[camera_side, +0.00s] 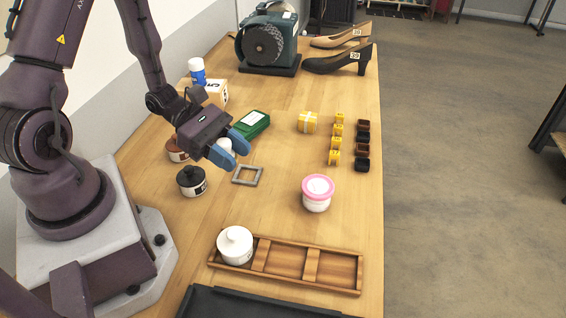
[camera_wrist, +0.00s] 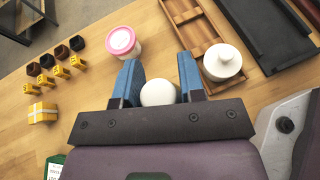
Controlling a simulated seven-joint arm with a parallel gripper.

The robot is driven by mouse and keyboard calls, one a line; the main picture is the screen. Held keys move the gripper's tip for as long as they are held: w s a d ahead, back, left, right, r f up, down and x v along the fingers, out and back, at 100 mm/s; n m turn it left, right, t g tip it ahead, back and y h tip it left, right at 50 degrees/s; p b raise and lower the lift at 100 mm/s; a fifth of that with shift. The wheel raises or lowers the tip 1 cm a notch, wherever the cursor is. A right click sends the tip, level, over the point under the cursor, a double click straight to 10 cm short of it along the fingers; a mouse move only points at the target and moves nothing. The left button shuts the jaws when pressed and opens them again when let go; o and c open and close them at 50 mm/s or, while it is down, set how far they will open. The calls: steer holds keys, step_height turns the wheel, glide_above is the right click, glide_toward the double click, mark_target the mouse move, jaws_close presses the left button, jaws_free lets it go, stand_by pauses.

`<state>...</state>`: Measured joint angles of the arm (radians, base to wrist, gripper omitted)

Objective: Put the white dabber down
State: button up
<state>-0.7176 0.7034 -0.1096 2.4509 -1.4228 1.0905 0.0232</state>
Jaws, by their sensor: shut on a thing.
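My gripper (camera_side: 231,150) is shut on the white dabber (camera_side: 224,145), held between the two blue fingers above the table. In the wrist view the dabber's rounded white top (camera_wrist: 158,92) shows between the fingers (camera_wrist: 159,66); its lower part is hidden. A grey square frame (camera_side: 248,182) lies flat on the table, just in front of and right of the gripper in the side view. The wooden tray (camera_side: 312,264) has three compartments. A white lidded pot (camera_side: 235,246) stands in its left compartment; the middle and right ones look empty.
A pink-lidded tub (camera_side: 317,194) stands right of the frame. Black-lidded (camera_side: 191,182) and brown-lidded (camera_side: 177,151) pots stand near my arm. A green box (camera_side: 251,123) is behind the gripper. Small yellow and dark blocks (camera_side: 362,138) stand at right.

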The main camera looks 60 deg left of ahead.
steer(key=w+a+n+t+y, duration=0.2)
steer(key=w+a+n+t, duration=0.15)
steer(key=w, duration=0.25)
glide_above(298, 162)
steer(key=f, duration=0.8)
steer(key=shift+s+f, duration=0.25)
steer(key=shift+s, duration=0.15)
steer(key=shift+w+a+f, duration=0.1)
steer(key=shift+w+f, duration=0.25)
steer(key=shift+f, duration=0.8)
steer(key=shift+w+f, duration=0.1)
steer(key=shift+f, duration=0.8)
steer(key=shift+f, duration=0.1)
steer(key=o, duration=0.9)
